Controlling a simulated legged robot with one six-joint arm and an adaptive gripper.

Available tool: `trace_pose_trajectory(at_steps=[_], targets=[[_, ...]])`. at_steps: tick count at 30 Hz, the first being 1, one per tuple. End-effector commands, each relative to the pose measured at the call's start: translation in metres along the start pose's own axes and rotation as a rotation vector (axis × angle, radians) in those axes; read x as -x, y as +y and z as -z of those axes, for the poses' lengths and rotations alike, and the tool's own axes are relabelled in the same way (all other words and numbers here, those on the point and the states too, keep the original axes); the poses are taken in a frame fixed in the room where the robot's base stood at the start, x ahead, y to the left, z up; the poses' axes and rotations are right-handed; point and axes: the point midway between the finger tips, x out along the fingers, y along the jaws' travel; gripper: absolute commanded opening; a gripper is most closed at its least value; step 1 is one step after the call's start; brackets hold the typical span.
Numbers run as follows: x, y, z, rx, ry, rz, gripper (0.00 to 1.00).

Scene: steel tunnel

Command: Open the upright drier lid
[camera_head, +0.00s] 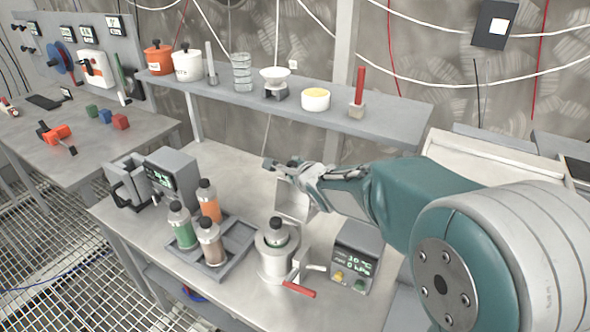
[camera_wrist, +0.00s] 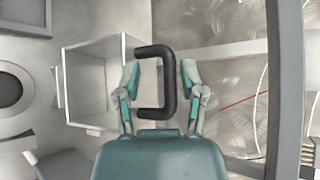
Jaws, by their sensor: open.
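The drier appears to be the pale, box-like body (camera_head: 292,201) under my gripper in the head view, partly hidden by it. In the wrist view it shows as a pale square box (camera_wrist: 90,85) left of centre, with bright edges. A dark C-shaped handle (camera_wrist: 170,88) stands beside the box, its open side facing the box. The join between handle and lid is unclear. My gripper (camera_wrist: 160,73) is open, with one finger on each side of the handle's bar. In the head view my gripper (camera_head: 282,169) is above the bench; contact cannot be seen.
A tray (camera_head: 240,243) with several bottles stands left on the bench. A round holder (camera_head: 275,263) with a bottle and red lever is in front, beside a display unit (camera_head: 350,262). A loaded shelf (camera_head: 385,127) runs behind my gripper.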

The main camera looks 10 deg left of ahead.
Motion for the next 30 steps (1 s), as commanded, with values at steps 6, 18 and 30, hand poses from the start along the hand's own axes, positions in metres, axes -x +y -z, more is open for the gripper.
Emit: trace_pose_trajectory(at_steps=[6, 18, 30], targets=[[0.0, 0.0, 0.001, -0.001, 0.001, -0.001, 0.54], [0.045, -0.001, 0.0, 0.001, 0.0, 0.002, 0.54], [0.106, 0.001, 0.0, 0.001, 0.002, -0.001, 0.54]])
